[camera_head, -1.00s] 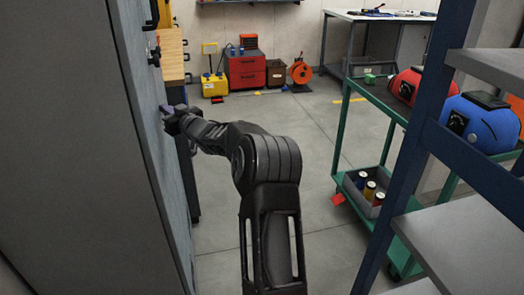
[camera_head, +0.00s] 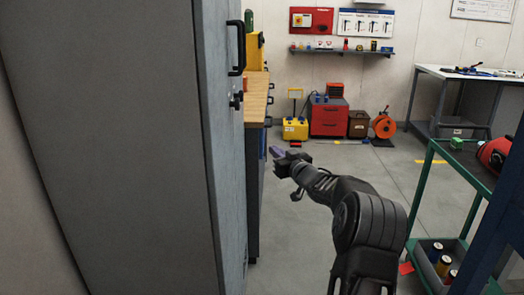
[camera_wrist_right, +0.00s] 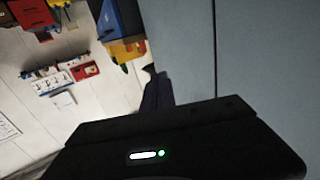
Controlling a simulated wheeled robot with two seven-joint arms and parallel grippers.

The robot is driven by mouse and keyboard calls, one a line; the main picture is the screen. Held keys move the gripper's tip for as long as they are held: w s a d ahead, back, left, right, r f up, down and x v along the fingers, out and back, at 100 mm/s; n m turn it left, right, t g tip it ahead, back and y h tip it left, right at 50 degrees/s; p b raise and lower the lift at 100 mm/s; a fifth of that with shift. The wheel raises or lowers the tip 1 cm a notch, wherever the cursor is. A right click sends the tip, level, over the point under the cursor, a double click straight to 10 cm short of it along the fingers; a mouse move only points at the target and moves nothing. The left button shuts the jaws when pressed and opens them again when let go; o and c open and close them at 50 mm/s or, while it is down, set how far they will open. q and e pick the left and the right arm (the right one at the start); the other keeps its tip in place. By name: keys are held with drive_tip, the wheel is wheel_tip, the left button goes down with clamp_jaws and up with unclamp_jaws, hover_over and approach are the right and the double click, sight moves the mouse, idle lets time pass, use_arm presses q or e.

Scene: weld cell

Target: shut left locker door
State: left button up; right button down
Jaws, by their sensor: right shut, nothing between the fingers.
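A tall grey locker fills the left of the head view. Its narrow, lighter door face (camera_head: 222,170) is seen at a steep angle, with a black handle (camera_head: 236,47) and a dark latch (camera_head: 237,100) below it. I cannot tell whether the door is fully shut. My right gripper (camera_head: 276,152) is shut and empty, to the right of the door face and below the latch, with a gap in the picture. In the right wrist view, the gripper (camera_wrist_right: 152,78) shows dark beside blue-grey panels (camera_wrist_right: 180,40) with a dark vertical seam. My left gripper is out of view.
A wood-topped bench (camera_head: 257,95) stands just beyond the locker. A green cart (camera_head: 428,172) and a dark blue frame (camera_head: 500,215) stand at the right. A red tool chest (camera_head: 329,119) is at the back wall.

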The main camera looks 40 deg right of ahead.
drive_tip(key=shift+s+d, duration=0.8)
drive_tip(key=shift+s, duration=0.1)
